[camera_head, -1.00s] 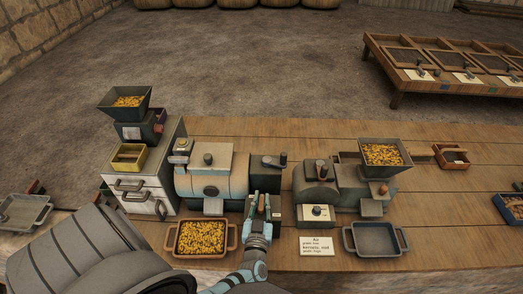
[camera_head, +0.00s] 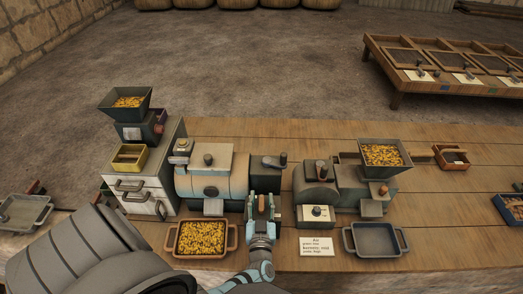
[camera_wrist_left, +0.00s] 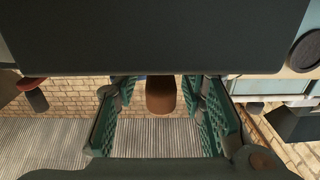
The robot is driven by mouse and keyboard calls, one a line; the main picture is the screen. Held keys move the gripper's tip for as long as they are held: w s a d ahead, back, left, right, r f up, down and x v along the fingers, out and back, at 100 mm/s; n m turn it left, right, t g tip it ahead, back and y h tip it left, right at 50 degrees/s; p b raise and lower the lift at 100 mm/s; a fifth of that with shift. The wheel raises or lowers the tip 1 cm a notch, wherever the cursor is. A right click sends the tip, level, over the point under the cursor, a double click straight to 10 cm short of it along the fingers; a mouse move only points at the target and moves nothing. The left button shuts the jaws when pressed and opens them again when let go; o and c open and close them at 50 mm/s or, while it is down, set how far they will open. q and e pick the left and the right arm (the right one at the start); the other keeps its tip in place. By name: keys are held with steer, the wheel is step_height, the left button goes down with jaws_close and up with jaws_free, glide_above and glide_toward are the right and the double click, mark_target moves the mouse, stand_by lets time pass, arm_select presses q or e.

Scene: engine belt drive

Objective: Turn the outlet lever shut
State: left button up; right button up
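A small brown handle (camera_head: 262,202), likely the outlet lever, shows at the front of that block. My left gripper (camera_head: 263,208) is in front of the block, its fingers spread on both sides of the handle. In the left wrist view the brown handle (camera_wrist_left: 160,95) is between the open green fingers (camera_wrist_left: 160,115), with a gap on each side. The dark block (camera_wrist_left: 150,35) fills the top there and hides the handle's root. My right gripper is not in view.
A tray of yellow kernels (camera_head: 180,252) is left of my left wrist. A card (camera_head: 316,252) and an empty grey tray (camera_head: 348,240) are to the right. A second machine (camera_head: 318,190) with a filled hopper (camera_head: 385,168) stands close on the right.

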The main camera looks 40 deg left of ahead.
mark_target(261, 201)
arm_select(q)
step_height(261, 201, up, 10)
stand_by(0.6)
